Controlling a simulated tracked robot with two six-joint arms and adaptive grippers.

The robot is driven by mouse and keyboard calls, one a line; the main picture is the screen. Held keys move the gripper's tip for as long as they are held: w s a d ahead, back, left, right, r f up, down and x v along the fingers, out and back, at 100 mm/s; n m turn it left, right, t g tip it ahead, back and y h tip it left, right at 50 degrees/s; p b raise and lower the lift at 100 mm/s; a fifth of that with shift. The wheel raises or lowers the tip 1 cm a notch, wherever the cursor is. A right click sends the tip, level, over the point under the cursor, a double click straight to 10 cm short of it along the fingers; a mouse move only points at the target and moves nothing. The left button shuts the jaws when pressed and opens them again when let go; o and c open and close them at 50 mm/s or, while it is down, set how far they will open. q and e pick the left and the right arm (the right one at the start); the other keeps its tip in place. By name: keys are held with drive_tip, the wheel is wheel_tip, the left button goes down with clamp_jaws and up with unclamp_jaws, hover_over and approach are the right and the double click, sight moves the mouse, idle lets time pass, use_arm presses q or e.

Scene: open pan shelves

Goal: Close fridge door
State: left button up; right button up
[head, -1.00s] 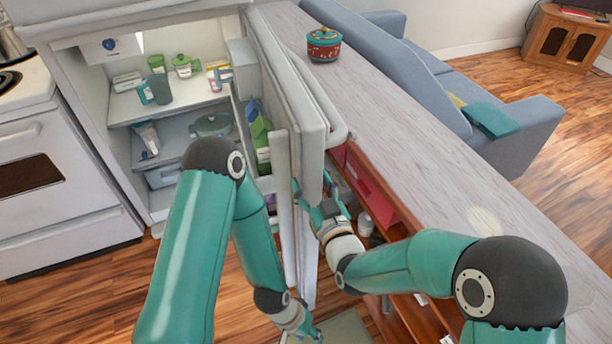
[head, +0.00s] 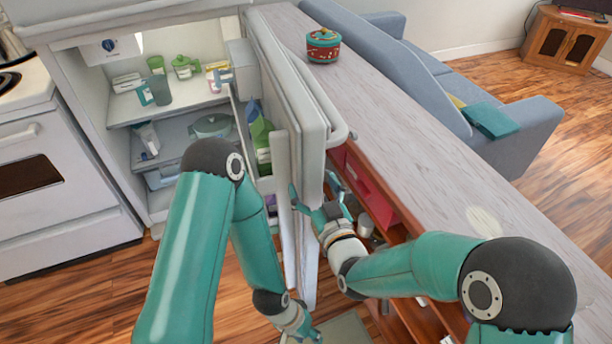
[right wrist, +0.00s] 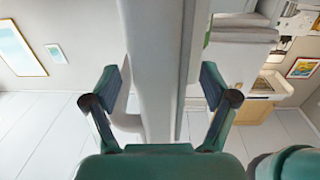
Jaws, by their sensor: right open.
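The white fridge door (head: 302,105) stands wide open, swung out alongside the counter. The fridge (head: 115,80) is open behind it, with its shelves showing. My right gripper (head: 320,200) is at the lower part of the door. In the right wrist view, my right gripper (right wrist: 164,92) is open, with one finger on each side of a pale upright panel (right wrist: 153,70) that looks like the door; contact cannot be told. My left gripper (head: 306,334) is low by the floor near the bottom of the view, below the door. Its fingers are too small to read.
A grey wood-look counter (head: 400,130) runs along the right of the door, with red-brown open shelving below it. A red and teal pot (head: 323,46) stands on the counter. A white stove (head: 60,170) is at the left. Wood floor (head: 80,295) lies clear in front.

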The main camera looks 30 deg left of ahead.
drive_tip(key=b+v, duration=0.3)
drive_tip(key=v, duration=0.4)
drive_tip(key=shift+s, duration=0.2)
idle(0.5)
drive_tip(key=shift+d, duration=0.25)
